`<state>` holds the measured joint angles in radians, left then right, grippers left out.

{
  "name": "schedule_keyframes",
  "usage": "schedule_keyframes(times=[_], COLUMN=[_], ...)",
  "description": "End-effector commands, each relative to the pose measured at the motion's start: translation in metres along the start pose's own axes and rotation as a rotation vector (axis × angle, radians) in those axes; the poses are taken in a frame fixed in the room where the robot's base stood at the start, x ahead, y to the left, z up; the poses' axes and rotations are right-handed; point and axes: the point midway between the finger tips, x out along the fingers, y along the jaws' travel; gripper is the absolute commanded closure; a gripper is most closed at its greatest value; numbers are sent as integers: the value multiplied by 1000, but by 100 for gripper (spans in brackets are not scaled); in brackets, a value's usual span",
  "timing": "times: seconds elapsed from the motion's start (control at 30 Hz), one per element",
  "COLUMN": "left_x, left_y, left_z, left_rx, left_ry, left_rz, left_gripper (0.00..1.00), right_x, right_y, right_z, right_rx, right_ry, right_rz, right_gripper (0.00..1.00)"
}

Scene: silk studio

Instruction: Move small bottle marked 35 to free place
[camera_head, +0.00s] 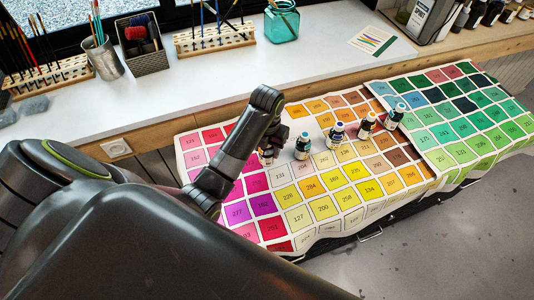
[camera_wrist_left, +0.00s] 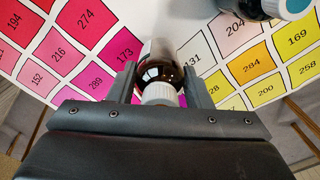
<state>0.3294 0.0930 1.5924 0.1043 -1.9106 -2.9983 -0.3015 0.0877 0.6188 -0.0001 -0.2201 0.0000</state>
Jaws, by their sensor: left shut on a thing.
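My left gripper (camera_wrist_left: 160,88) is shut on a small brown bottle (camera_wrist_left: 158,70) with a white cap, seen from above in the left wrist view. The bottle's number cannot be read. In the head view the left gripper (camera_head: 268,150) is over the chart, between the pink and the pale squares, and mostly hides this bottle. The colour chart (camera_head: 325,207) with numbered squares lies under it. Whether the bottle touches the chart cannot be told. My right gripper is not in view.
Several other small bottles stand in a row on the chart: one with a light cap (camera_head: 303,146), a blue-capped one (camera_head: 335,135), one more (camera_head: 366,125) and a teal-capped one (camera_head: 395,116). Brush racks (camera_head: 214,39) and a teal glass jar (camera_head: 282,22) stand on the white worktop (camera_head: 200,90) behind.

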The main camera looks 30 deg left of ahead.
Motion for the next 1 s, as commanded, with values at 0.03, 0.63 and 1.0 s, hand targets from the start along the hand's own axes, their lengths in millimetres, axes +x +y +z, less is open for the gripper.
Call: schedule_keyframes(times=[0.03,0.63,1.0], left_x=[8,28,28], left_y=[0,0,0], left_z=[-1,0,0], left_rx=[-1,0,0], left_ry=[5,0,0], left_rz=[0,0,0], left_gripper=[80,47,33], right_x=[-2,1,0], right_y=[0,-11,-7], right_z=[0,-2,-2], right_rx=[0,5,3], right_ry=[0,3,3], right_rz=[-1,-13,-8], right_gripper=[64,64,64])
